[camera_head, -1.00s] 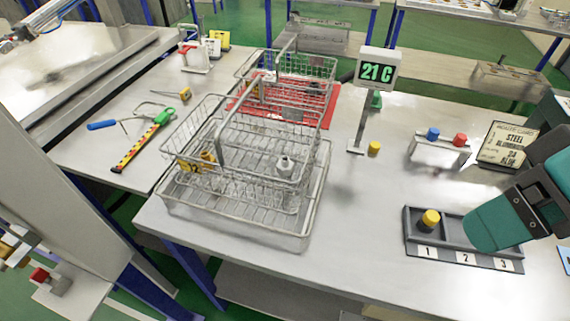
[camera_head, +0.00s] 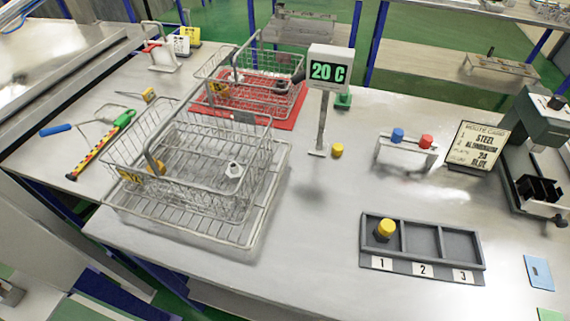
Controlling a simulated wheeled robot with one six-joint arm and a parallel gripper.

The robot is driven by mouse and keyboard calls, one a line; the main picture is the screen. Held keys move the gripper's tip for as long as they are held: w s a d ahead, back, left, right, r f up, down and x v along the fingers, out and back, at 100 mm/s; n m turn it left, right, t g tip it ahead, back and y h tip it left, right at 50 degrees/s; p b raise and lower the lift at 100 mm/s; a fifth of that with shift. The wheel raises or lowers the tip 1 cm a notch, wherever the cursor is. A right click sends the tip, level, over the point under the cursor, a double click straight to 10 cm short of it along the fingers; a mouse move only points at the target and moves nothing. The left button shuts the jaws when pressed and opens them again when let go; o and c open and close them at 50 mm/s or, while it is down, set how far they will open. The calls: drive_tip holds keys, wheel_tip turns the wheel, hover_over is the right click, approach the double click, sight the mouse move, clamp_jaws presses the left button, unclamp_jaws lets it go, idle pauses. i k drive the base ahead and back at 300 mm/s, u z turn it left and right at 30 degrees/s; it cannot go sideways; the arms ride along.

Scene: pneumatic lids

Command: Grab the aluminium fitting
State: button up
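The basket rests on a wire rack tray (camera_head: 247,238) at the left of the table. Another fitting, dark with a yellow cap (camera_head: 386,228), stands in compartment 1 of the grey three-slot tray (camera_head: 403,266). Compartments 2 and 3 are empty. My gripper is not in view.
A rear wire basket (camera_head: 297,95) sits on a red mat (camera_head: 287,122). A post display (camera_head: 329,72) reads 20 C. A stand with blue and red knobs (camera_head: 409,152), a route card (camera_head: 478,145) and a teal machine (camera_head: 538,118) stand right. Mid-table is mostly clear.

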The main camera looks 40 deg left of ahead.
sight(234, 172)
drive_tip(key=z, duration=0.1)
drive_tip(key=i, duration=0.3)
drive_tip(key=u, duration=2.7)
